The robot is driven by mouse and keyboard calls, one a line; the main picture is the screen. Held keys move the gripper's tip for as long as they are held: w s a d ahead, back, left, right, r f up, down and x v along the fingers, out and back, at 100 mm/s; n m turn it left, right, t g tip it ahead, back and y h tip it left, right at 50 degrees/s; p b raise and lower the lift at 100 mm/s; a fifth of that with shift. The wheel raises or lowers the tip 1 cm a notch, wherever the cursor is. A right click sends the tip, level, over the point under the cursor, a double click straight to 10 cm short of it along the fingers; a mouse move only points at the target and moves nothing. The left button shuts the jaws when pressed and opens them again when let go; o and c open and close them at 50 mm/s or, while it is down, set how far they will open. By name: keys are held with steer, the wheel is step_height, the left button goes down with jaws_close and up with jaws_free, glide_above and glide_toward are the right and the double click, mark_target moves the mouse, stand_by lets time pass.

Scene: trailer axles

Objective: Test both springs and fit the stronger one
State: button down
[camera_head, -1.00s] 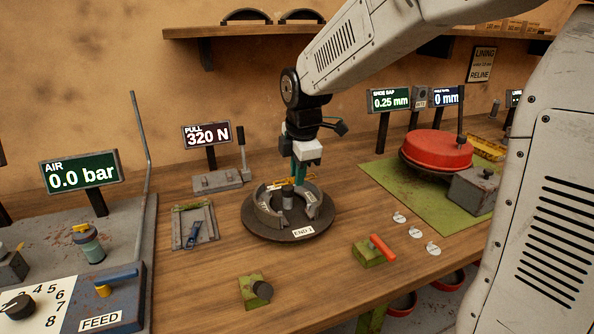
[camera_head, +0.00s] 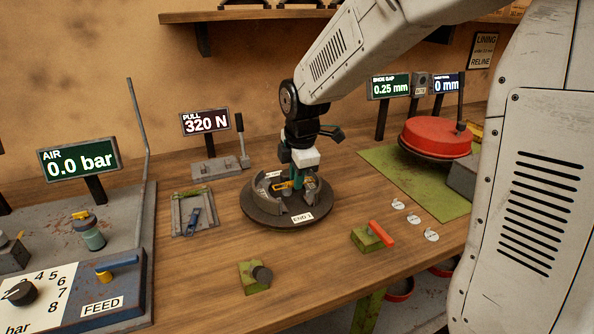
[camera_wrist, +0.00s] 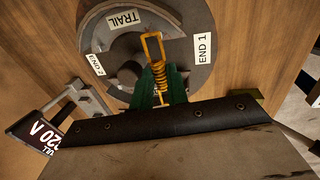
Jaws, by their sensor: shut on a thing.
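My gripper (camera_head: 298,180) points down over the round brake drum plate (camera_head: 262,214) marked END 1. In the wrist view its green fingers (camera_wrist: 159,92) are shut on a yellow coil spring (camera_wrist: 156,74) with a long loop at its far end. The spring lies over the plate, between the grey shoes (camera_wrist: 128,52); whether it touches them I cannot tell. Another spring, dark blue (camera_head: 193,217), lies in the grey tray (camera_head: 178,220) left of the plate. The pull tester's display (camera_head: 205,122) reads 320 N, above its grey base with a lever (camera_head: 218,168).
A green block with a red handle (camera_head: 372,238) and one with a black knob (camera_head: 255,276) stand in front. A red drum (camera_head: 436,137) sits at the right on a green mat (camera_head: 400,176). The air display (camera_head: 80,160) reads 0.0 bar. Bare wood lies between them.

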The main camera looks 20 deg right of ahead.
steer(key=shift+f, duration=2.1)
steer(key=shift+f, duration=0.1)
steer(key=c, duration=1.3)
jaws_free()
step_height(320, 180, up, 8)
steer(key=s, duration=0.1)
steer(key=shift+s+f, duration=0.15)
steer(key=shift+s, duration=0.1)
